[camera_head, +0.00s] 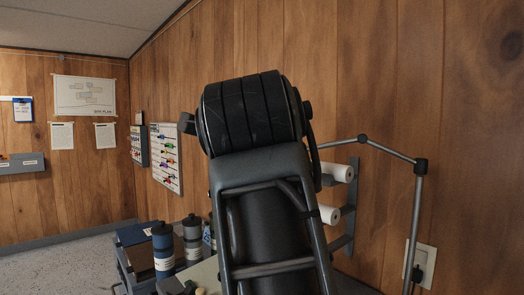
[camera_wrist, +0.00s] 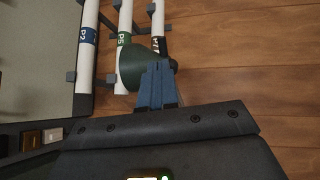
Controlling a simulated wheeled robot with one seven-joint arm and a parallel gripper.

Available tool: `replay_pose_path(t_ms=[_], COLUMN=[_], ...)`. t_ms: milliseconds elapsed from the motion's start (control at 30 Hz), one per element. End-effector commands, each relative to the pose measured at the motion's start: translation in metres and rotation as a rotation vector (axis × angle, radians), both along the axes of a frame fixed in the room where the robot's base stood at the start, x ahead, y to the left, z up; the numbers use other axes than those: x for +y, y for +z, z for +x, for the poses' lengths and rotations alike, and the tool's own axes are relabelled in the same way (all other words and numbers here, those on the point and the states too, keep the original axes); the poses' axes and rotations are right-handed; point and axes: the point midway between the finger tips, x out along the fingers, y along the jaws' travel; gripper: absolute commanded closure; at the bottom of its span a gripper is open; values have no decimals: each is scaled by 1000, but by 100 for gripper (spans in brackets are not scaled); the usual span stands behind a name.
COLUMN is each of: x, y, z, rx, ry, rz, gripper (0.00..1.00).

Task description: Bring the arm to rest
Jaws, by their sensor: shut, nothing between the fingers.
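My gripper (camera_wrist: 158,82) shows in the wrist view as two blue fingers pressed together, with nothing between them. It is in front of the wooden wall, beside a dark green rounded object (camera_wrist: 130,68); I cannot tell whether they touch. In the head view my arm is raised and its thick black joint fills the middle. It hides part of the wall and whatever is behind it. My gripper does not show in that view.
White tubes with coloured bands (camera_wrist: 87,55) lie close to my fingers. White rolls (camera_head: 338,173) stick out from the wall right of my arm. Bottles (camera_head: 163,250) stand on a cart lower left. A grey jointed rod (camera_head: 416,215) stands at right. The floor (camera_head: 50,270) at far left is clear.

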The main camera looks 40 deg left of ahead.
Motion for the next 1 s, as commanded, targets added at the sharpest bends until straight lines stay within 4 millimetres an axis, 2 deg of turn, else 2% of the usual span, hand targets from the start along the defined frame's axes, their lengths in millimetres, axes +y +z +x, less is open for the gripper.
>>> replay_pose_path(t_ms=[200, 467, 567, 667, 767, 1000], x=[-12, -14, -16, -25, -43, -111], y=[4, 5, -2, -25, -65, -174], z=[-17, -19, -17, -8, 5, 26], rx=[1, 1, -1, -16, -47, -144], ry=[-1, -1, -3, -5, -9, -23], rz=[1, 1, -8, -33, -83, -226], gripper=[100, 100, 100, 100, 100, 100])
